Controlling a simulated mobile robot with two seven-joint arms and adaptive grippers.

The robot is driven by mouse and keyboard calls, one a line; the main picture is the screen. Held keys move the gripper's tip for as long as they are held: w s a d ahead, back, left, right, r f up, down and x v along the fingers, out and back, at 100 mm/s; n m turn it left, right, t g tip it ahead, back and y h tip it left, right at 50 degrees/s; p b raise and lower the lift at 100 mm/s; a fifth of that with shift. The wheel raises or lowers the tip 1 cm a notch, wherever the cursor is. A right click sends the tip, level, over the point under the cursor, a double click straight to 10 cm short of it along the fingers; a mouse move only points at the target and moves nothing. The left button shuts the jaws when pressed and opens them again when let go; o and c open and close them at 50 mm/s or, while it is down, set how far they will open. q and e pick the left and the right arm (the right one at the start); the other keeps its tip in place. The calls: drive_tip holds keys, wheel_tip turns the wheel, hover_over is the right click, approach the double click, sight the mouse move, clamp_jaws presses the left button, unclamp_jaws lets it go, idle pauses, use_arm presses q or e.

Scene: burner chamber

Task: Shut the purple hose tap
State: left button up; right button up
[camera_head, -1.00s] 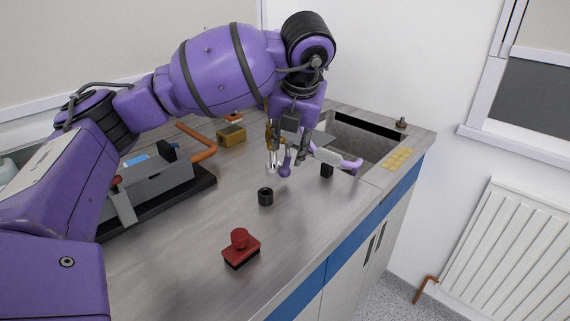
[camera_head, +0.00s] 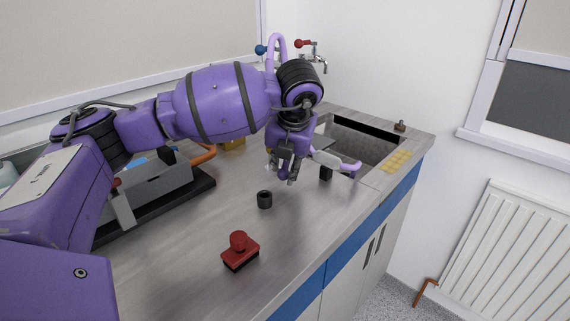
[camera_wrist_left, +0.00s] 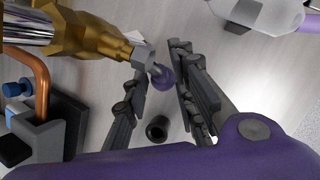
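The purple tap knob (camera_wrist_left: 161,78) sits on a grey stem at the end of a brass fitting (camera_wrist_left: 88,35) in the left wrist view. My left gripper (camera_wrist_left: 164,60) is open, with one finger on each side of the knob. I cannot tell whether either finger touches it. My right gripper is not in view.
A small black cylinder (camera_head: 264,199) and a red push-button (camera_head: 240,250) stand on the worktop (camera_head: 180,265). A grey apparatus (camera_head: 160,187) is at left. The sink (camera_head: 360,142) has a lilac hose end (camera_head: 347,166) by its edge. Taps (camera_head: 306,44) stand behind my arm.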

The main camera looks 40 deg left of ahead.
use_arm(q)
clamp_jaws()
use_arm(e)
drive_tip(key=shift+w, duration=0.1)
use_arm(q)
drive_tip(key=shift+s+r+g+p, duration=0.1)
drive_tip(key=shift+r+g+p, duration=0.3)
drive_tip(key=shift+p, duration=0.4)
drive_tip(key=shift+g+p, duration=0.3)
drive_tip(key=shift+f, duration=0.1)
drive_tip(key=shift+s, duration=0.1)
drive_tip(key=shift+o, duration=1.6)
unclamp_jaws()
drive_tip(key=shift+a, duration=0.1)
drive_tip(key=shift+o, duration=0.6)
drive_tip(key=shift+f, duration=0.1)
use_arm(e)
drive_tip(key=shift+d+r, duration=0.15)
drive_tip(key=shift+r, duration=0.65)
